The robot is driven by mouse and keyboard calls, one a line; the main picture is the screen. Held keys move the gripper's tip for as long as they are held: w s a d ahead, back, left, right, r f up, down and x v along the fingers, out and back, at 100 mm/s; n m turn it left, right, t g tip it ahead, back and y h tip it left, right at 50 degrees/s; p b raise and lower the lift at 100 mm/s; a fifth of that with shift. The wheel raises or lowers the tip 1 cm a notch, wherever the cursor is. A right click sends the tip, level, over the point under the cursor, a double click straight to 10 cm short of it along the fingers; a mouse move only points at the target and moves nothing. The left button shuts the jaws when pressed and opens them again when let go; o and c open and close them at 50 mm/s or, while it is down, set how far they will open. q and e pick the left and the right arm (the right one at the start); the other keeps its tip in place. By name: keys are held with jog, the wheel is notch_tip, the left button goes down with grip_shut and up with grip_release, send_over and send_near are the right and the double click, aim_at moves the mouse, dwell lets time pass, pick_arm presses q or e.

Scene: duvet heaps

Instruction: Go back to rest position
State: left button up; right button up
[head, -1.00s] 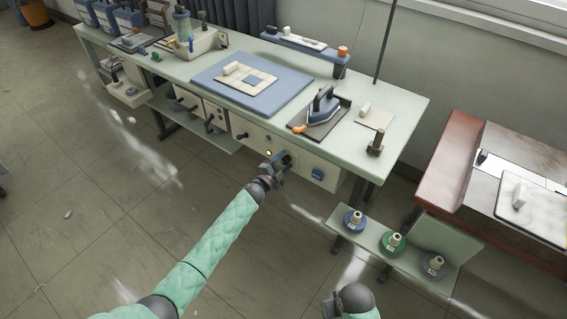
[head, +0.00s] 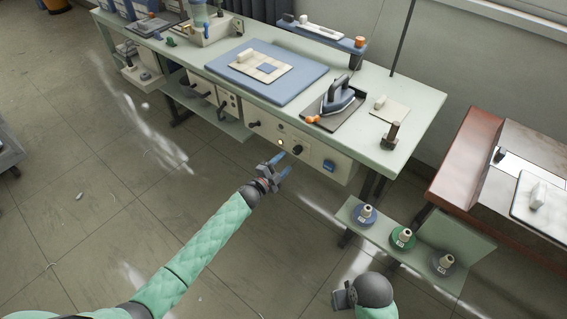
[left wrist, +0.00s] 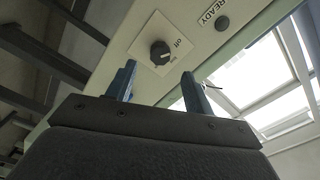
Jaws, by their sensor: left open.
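My left gripper (head: 280,166) is open and empty in front of the bench's drawer panel. In the left wrist view its two blue fingers (left wrist: 158,86) stand apart, with nothing between them. A black rotary knob (head: 297,150) on the panel is just beyond the fingertips, apart from them. The knob also shows in the left wrist view (left wrist: 160,52), on a plate marked "off". My right gripper (head: 342,299) is low at the bottom of the head view, beside its rounded dark wrist; its jaws are too unclear to read.
The green-topped bench (head: 419,104) carries a blue mat (head: 228,77) and an iron (head: 340,97). A lit lamp (head: 280,142) is beside the knob. A low shelf (head: 383,236) with several spools stands right of my left arm. The floor (head: 90,235) at left is open.

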pick_arm(q)
jog(key=w+a+f+n+y, duration=0.2)
jog(key=a+n+y, duration=0.4)
jog(key=y, duration=0.1)
jog(key=s+a+r+n+g+y, duration=0.4)
jog(key=s+r+n, duration=0.1)
jog(key=r+n, duration=0.2)
jog(key=s+a+r+n+g+h, duration=0.15)
jog(key=s+n+g, duration=0.35)
jog(key=s, duration=2.3)
jog(key=s+f+g, duration=0.2)
jog(key=s+f, duration=0.1)
jog(key=s, duration=0.5)
jog(key=s+f+g, duration=0.2)
jog(key=s+f, duration=0.1)
jog(key=s, duration=0.5)
jog(key=shift+f, duration=0.3)
jog(key=shift+s, duration=0.1)
